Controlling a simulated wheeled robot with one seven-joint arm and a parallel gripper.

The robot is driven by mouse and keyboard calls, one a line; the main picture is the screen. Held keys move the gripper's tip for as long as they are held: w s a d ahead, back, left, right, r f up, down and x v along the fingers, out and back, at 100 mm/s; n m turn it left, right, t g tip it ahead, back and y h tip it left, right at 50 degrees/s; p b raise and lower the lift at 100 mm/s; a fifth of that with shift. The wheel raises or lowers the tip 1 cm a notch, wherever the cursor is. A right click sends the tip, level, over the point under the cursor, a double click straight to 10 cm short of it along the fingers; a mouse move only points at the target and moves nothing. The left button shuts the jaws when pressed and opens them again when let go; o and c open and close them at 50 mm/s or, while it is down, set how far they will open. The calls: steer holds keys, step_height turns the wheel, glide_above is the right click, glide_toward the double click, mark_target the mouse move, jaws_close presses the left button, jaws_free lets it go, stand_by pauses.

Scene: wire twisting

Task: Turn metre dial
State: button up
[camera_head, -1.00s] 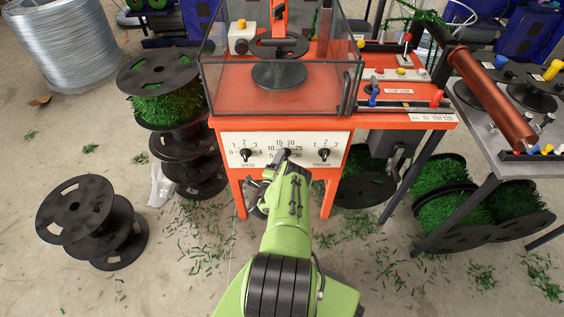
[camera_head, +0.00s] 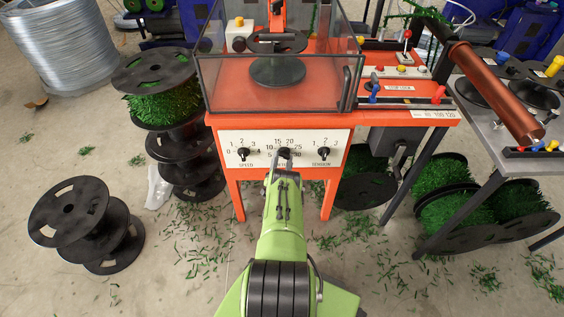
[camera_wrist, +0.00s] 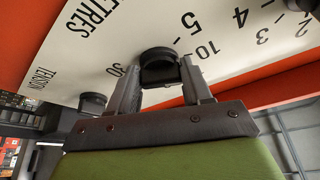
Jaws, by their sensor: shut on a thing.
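The metre dial (camera_head: 285,153) is the black middle knob on the white front panel (camera_head: 262,166) of the orange machine, with numbers around it. My gripper (camera_head: 284,157) reaches up to it from below and hides part of the dial and its label. In the wrist view, the dial (camera_wrist: 158,55) is a round black knob, and my gripper (camera_wrist: 161,80) has one finger on each side of its grip. The fingers are shut on it. I cannot tell exactly which number it points to.
The speed dial (camera_head: 243,153) is to the left and the tension dial (camera_head: 323,152) to the right, both close to my gripper. A clear box (camera_head: 330,95) stands above the panel. Black spools (camera_head: 85,222) stand at the left. Green clippings lie on the floor.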

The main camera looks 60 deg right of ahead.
steer(key=shift+f+n+t, duration=0.1)
steer(key=shift+n+t, duration=0.3)
steer(key=shift+n, duration=0.3)
steer(key=o, duration=1.1)
steer(key=shift+c, duration=0.2)
